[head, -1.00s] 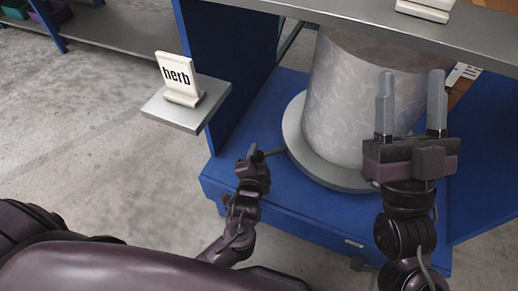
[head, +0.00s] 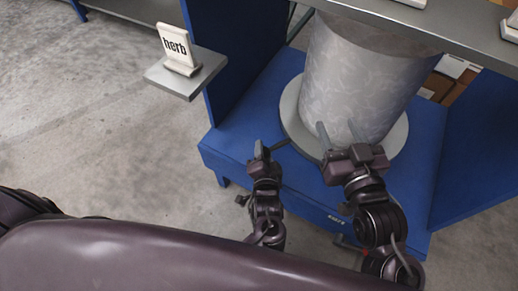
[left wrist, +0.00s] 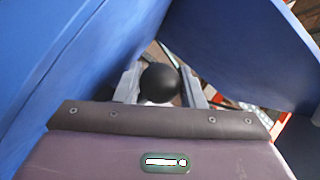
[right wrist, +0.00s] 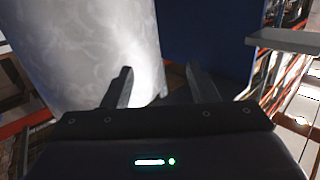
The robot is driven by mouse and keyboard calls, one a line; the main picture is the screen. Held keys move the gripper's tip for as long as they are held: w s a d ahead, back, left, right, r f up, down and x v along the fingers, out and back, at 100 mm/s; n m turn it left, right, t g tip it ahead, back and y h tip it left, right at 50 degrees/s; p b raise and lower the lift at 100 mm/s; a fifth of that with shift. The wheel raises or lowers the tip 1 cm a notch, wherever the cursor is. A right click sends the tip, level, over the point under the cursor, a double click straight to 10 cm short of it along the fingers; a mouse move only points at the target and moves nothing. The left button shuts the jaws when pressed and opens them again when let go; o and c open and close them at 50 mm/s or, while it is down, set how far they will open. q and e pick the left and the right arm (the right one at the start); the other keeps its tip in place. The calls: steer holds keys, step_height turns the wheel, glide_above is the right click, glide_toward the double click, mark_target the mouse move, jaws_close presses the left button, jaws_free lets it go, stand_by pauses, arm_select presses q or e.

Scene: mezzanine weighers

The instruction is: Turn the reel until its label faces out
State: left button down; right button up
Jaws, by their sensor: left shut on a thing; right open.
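The reel (head: 355,85) is a large pale grey patterned cylinder on a round grey plate (head: 397,140). It stands upright on the blue base (head: 238,150). I see no label on the side facing me. My left gripper (head: 269,150) is at the plate's left front edge, beside a thin grey rod. In the left wrist view it is shut on a black round knob (left wrist: 159,83). My right gripper (head: 338,130) is open and empty, in front of the reel's lower part. The reel (right wrist: 85,50) also shows close by at left in the right wrist view.
Cardboard boxes (head: 437,85) stand behind at right. The floor at left is clear.

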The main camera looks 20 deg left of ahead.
arm_select(q)
steer(key=c, duration=1)
jaws_free()
steer(key=shift+w, duration=0.1)
steer(key=shift+o, duration=0.2)
steer(key=p+v, duration=0.1)
steer(key=v, duration=0.3)
steer(key=p+v, duration=0.1)
steer(key=v, duration=0.3)
steer(key=shift+a, duration=0.1)
arm_select(e)
steer(key=s+d+f+g+h, duration=0.1)
steer(key=s+f+g, duration=0.3)
steer(key=f, duration=0.3)
steer(key=s+f+g+h, duration=0.2)
steer(key=s+f+g, duration=0.2)
steer(key=f, duration=0.4)
steer(key=shift+s+d+f+g, duration=0.15)
steer(key=shift+s+d+g, duration=0.25)
steer(key=shift+s, duration=0.1)
arm_select(q)
steer(key=shift+c, duration=0.4)
